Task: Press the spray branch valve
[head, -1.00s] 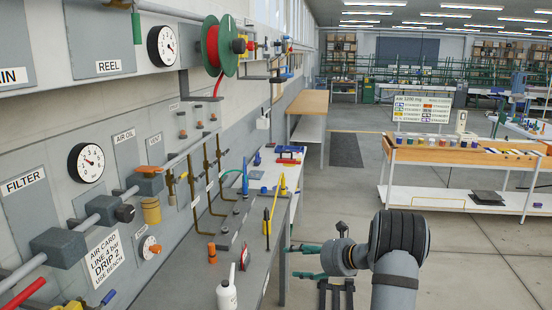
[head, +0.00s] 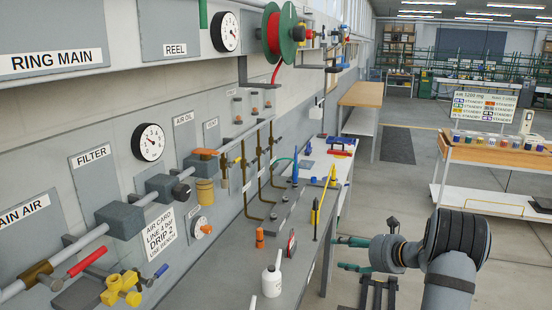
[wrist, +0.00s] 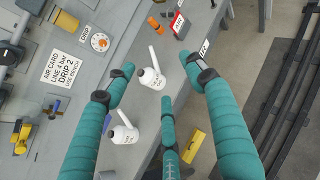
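No part carries a legible spray branch valve label, so I cannot tell which one it is. Several brass branch pipes (head: 246,180) with small fittings drop from the grey pipe along the left wall. A yellow valve (head: 121,288) with a red-handled fitting (head: 87,262) above left shows in the lower left of the head view; a yellow fitting also shows in the wrist view (wrist: 20,133). My gripper (head: 354,254) is in front of the bench's right edge in the head view. In the wrist view its teal fingers (wrist: 165,86) are spread and empty, above the bench edge.
Two white spouted bottles (wrist: 152,78) (wrist: 123,133) stand on the grey bench (head: 300,270), below my fingers.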

